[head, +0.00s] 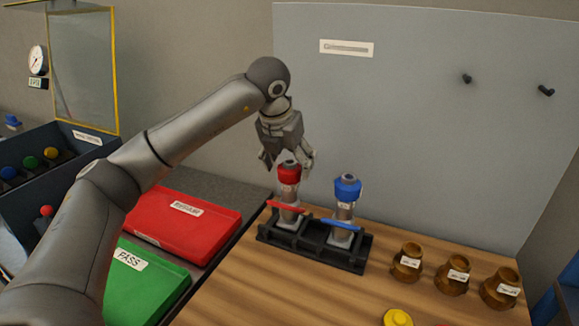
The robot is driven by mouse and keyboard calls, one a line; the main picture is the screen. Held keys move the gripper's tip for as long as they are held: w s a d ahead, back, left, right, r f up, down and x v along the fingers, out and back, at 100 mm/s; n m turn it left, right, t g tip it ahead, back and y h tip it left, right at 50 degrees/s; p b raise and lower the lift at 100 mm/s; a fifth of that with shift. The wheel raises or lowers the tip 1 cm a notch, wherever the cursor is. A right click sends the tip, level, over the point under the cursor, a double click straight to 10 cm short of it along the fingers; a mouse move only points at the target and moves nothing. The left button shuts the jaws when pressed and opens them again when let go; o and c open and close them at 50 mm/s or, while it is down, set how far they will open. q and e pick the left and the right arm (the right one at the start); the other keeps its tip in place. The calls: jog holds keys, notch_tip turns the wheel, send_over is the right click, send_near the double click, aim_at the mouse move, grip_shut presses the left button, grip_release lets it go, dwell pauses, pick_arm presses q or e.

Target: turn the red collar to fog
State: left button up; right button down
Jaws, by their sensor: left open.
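The red collar (289,171) sits on top of a grey cylinder standing upright in a black rack (268,233) on the wooden table. A red band crosses the cylinder lower down. My left gripper (288,161) is open, pointing down just above and around the level of the red collar. Its fingers appear on either side of the collar top, but I cannot tell whether they touch it. Any setting marks on the collar are too small to read. A similar cylinder with a blue collar (348,187) stands to the right in the same rack. My right gripper is not in view.
Several brass-coloured fittings (407,262) with labels stand at the right. A yellow round object (397,317) lies at the front edge. Red (183,224) and green (145,284) trays lie left of the wooden table. A grey panel (420,110) with pegs stands behind.

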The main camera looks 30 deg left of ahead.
pick_arm(q)
jog(key=v, duration=1)
jog(key=shift+r, duration=0.15)
jog(key=shift+s, duration=0.15)
